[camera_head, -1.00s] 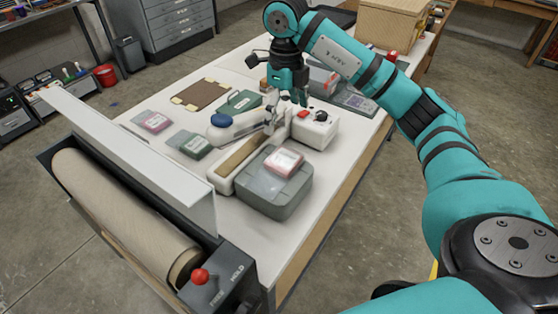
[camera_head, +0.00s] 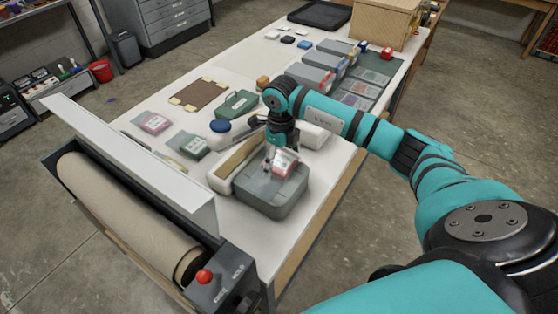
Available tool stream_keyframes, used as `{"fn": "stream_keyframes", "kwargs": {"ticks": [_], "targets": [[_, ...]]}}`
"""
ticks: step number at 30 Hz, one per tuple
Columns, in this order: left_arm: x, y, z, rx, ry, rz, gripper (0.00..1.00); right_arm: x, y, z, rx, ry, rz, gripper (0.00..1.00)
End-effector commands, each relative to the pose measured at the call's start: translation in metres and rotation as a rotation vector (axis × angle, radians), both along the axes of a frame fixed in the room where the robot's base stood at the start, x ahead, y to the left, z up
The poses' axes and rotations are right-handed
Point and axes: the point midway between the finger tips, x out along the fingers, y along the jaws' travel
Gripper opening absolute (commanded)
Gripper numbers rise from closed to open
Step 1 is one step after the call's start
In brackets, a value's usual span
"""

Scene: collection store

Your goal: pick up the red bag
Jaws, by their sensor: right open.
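The red bag (camera_head: 285,163), a clear bag with a red-and-white label, lies on the lid of a grey-green bin (camera_head: 272,203) near the middle of the table. My right gripper (camera_head: 269,160) points down right at the bag, over its left part, and hides some of it. Its fingers are open; they are small in the view, and I cannot tell whether they touch the bag. My left gripper is not in view.
A long sealing machine (camera_head: 240,158) stands right behind the bin. A bag with a pink label (camera_head: 152,122) and one with a green label (camera_head: 195,146) lie to the left. A paper roll (camera_head: 125,215) with a red-knobbed box (camera_head: 205,276) is at the front. Grey boxes (camera_head: 312,79) stand further back.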

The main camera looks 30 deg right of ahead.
Motion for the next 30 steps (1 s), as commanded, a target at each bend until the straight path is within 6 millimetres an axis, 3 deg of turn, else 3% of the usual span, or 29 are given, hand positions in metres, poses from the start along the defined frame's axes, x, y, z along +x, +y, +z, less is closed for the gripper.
{"fn": "stream_keyframes", "kwargs": {"ticks": [7,20,26,30], "targets": [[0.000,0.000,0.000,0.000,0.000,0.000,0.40,0.000,0.000,-0.002,0.001,-0.002,0.001,0.99],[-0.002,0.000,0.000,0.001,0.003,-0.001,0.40,0.000,0.000,-0.001,0.001,-0.002,0.000,0.45],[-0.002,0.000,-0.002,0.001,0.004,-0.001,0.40,0.001,0.000,0.001,0.000,-0.003,0.000,0.45],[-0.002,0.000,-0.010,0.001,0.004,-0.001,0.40,0.002,-0.001,0.018,0.000,-0.008,0.001,0.45]]}}
